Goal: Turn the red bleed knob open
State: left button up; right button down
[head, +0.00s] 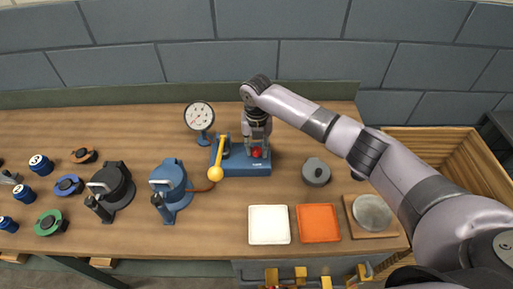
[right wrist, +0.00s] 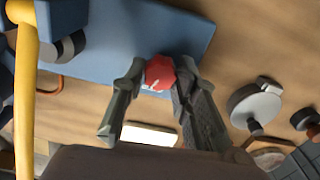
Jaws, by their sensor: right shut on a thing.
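The red bleed knob (head: 257,153) sits on the right part of the blue pump base (head: 232,171). In the right wrist view the red knob (right wrist: 160,73) is between the two fingertips, with a small pale mark on its face. My right gripper (head: 257,146) reaches down from above and is shut on the knob; it also shows in the right wrist view (right wrist: 157,82). The yellow lever (head: 218,156) of the pump stands just left of the gripper. My left gripper is not in view.
A pressure gauge (head: 199,117) stands behind the pump. A grey lidded part (head: 316,172) is to the right. A white tray (head: 268,240) and an orange tray (head: 318,239) lie in front. Blue (head: 171,187) and black (head: 111,190) clamp units stand at left.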

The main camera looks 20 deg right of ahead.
aim_at(257, 150)
jog(key=shift+n, duration=0.5)
jog(key=c, duration=1.2)
grip_release()
jog(key=shift+c, duration=0.2)
notch_tip(257, 150, up, 12)
jog(key=shift+s, duration=0.1)
